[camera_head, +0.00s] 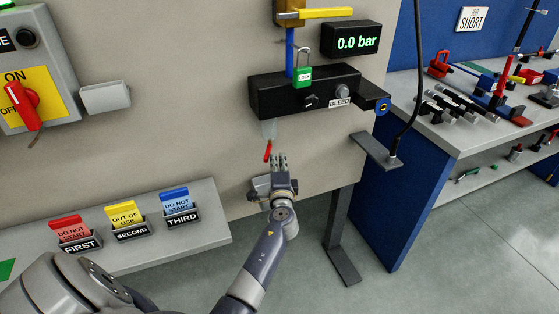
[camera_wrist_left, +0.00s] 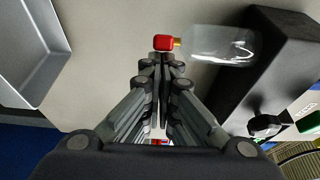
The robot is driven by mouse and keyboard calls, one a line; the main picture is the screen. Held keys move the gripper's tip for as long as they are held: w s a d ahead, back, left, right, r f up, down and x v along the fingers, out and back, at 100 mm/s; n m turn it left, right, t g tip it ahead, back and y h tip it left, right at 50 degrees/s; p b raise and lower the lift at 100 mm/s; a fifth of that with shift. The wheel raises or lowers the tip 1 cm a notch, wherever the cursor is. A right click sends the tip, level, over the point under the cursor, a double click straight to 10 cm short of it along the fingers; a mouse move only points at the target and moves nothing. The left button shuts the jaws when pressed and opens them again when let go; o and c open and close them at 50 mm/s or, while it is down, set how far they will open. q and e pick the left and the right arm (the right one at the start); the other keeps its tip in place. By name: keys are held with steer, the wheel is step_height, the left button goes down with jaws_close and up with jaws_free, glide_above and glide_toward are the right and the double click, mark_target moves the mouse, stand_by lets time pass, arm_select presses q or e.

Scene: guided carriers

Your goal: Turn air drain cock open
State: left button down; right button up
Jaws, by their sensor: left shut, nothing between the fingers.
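The air drain cock's red lever (camera_head: 267,152) hangs under a clear bowl (camera_head: 269,130) below the black air unit (camera_head: 305,92). It tilts slightly in the head view. My left gripper (camera_head: 279,160) is shut and empty, just right of the lever and slightly below it. In the left wrist view the red end of the lever (camera_wrist_left: 163,43) lies just beyond the closed fingertips (camera_wrist_left: 162,62), with a brass stem between it and the clear bowl (camera_wrist_left: 222,44). I cannot tell whether the fingertips touch the lever. My right gripper is not in view.
A small dark bracket (camera_head: 377,149) juts out at right. A tag shelf (camera_head: 215,247) lies lower left. The panel around the lever is bare.

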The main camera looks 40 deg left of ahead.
mark_target(267, 161)
arm_select(q)
steer(key=m+t+h, duration=0.1)
steer(key=h, duration=0.1)
steer(key=s+a+m+t+h+p, duration=0.1)
steer(key=m+h, duration=0.1)
steer(key=s+a+m+t+h, duration=0.1)
steer(key=shift+s+a+h, duration=0.15)
steer(key=shift+a+h, duration=0.1)
steer(key=shift+h, duration=0.15)
steer(key=a+m+h, duration=0.1)
steer(key=h, duration=0.1)
steer(key=a+m+h+b, duration=0.1)
steer(key=h, duration=0.1)
steer(key=s+a+m+h+b, duration=0.1)
steer(key=m+h, duration=0.1)
steer(key=shift+a+t, duration=0.2)
steer(key=shift+t, duration=0.2)
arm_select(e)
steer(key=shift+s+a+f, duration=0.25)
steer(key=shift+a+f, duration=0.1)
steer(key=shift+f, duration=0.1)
arm_select(q)
steer(key=shift+s+a, duration=0.1)
steer(key=shift+a, duration=0.05)
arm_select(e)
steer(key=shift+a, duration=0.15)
